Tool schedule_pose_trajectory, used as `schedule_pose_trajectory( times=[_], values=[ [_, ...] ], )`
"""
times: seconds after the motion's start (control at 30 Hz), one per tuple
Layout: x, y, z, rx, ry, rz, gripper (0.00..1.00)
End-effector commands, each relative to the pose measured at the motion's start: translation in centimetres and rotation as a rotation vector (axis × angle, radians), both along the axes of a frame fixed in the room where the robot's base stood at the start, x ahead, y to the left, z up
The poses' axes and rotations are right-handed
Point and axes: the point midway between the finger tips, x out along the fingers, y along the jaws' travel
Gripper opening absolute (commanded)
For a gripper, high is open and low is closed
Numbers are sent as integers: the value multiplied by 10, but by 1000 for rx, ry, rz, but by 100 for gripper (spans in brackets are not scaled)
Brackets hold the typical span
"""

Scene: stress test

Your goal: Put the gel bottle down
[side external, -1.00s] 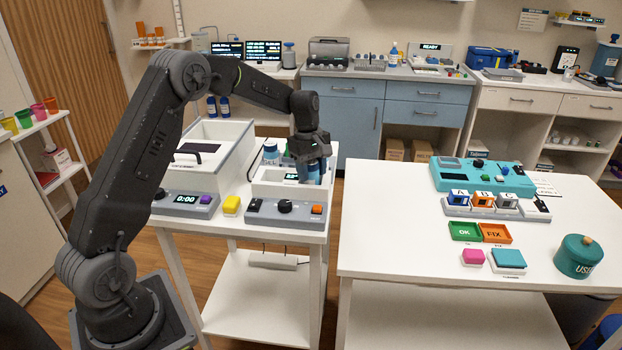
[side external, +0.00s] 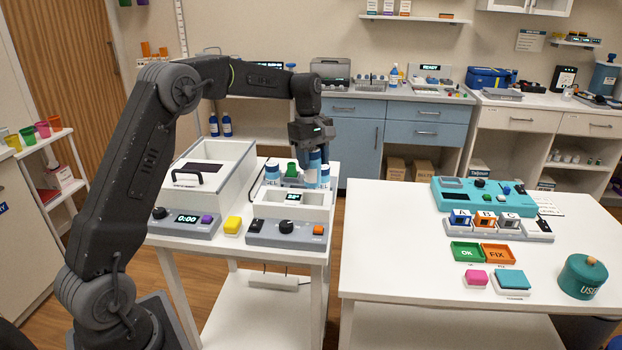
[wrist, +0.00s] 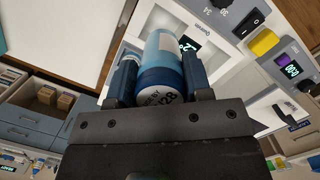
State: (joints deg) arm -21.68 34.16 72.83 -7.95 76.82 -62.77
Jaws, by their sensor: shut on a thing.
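My gripper (side external: 313,163) is above the back right of a white open-topped warmer box (side external: 316,213) in the side view. It is shut on a blue gel bottle, which shows between the two dark fingers in the wrist view (wrist: 163,62), with a pale label and printed white end. In the side view the bottle is partly hidden by the fingers and hard to separate from another blue-and-white bottle just right of it. Another blue-and-white bottle (side external: 271,173) stands at the box's left side. A green item (side external: 292,169) shows between them.
A white lidded box (side external: 215,165) with a black handle stands left of the warmer. A yellow block (side external: 232,224) lies in front. The right white table (side external: 385,240) has free room on its left; a teal device (side external: 485,195) and coloured trays sit farther right.

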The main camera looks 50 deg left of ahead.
Motion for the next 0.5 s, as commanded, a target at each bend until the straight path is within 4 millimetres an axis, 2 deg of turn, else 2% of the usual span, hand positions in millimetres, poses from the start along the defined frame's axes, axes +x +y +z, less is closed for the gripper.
schedule_pose_trajectory(
  times=[0.17, 0.27, 0.5],
  values=[
    [5, 12, 9, 11, 4, 145, 19],
    [11, 25, 7, 23, 8, 320, 19],
    [26, 66, 2, 39, 12, 845, 19]
  ],
)
